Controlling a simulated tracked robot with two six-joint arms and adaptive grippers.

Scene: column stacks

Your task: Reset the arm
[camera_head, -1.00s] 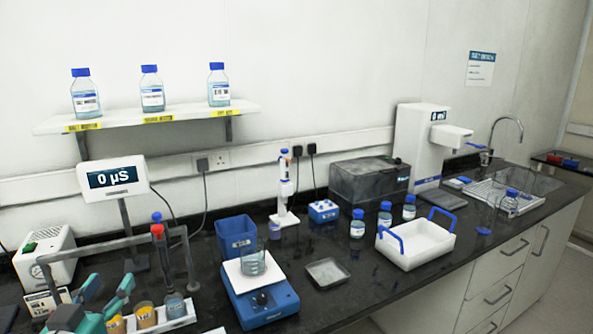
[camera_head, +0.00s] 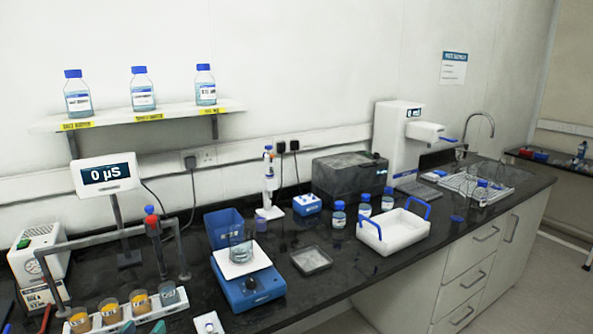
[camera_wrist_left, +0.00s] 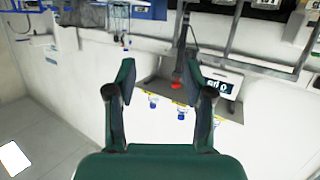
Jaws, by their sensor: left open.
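My left gripper (camera_wrist_left: 158,74) shows in the left wrist view with its two green fingers spread apart and nothing between them. That view shows the room upside down, with the wall, the bottle shelf and the meter display (camera_wrist_left: 222,86) beyond the fingers. In the head view only small green bits show at the lower left edge, by the rack of cups (camera_head: 125,312), and I cannot tell which part they are. My right gripper is not in view.
The probe stand (camera_head: 110,238) and a grey-white box (camera_head: 38,258) are at the left. A white tray (camera_head: 395,232) with blue handles stands at the right. Blue-capped bottles (camera_head: 143,95) stand on the wall shelf.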

